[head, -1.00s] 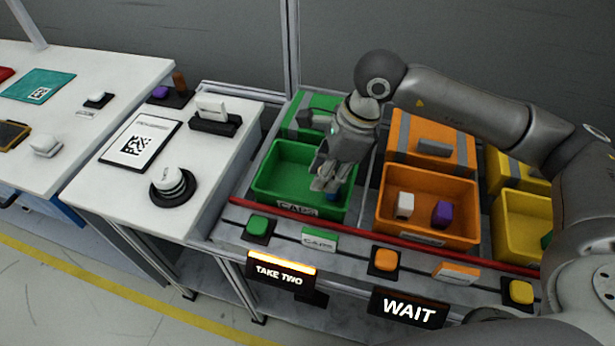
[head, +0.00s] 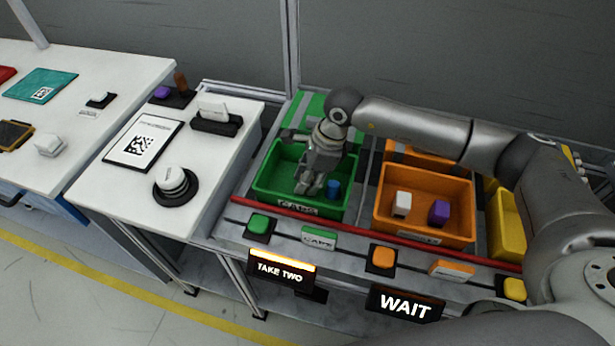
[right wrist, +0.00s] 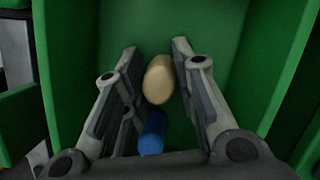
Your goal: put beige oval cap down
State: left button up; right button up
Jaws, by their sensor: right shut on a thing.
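My right gripper (head: 308,186) is down inside the green bin (head: 262,190), left of a blue cap (head: 333,189). In the right wrist view, the gripper (right wrist: 155,62) is shut on the beige oval cap (right wrist: 158,80), which sits between its two fingers. The cap is over the green bin floor; I cannot tell if it touches it. The blue cap also shows in the right wrist view (right wrist: 152,133), close below the beige one. The beige cap is hidden by the fingers in the head view. My left gripper is not in view.
An orange bin (head: 428,230) to the right holds a white piece (head: 402,204) and a purple piece (head: 438,211). A red rail (head: 370,232) runs along the front of the bins. A white table (head: 222,165) with a label sheet and black holders stands left.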

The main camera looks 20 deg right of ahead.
jog(key=shift+f, duration=0.2)
jog(key=o, duration=0.8)
jog(key=shift+o, duration=0.2)
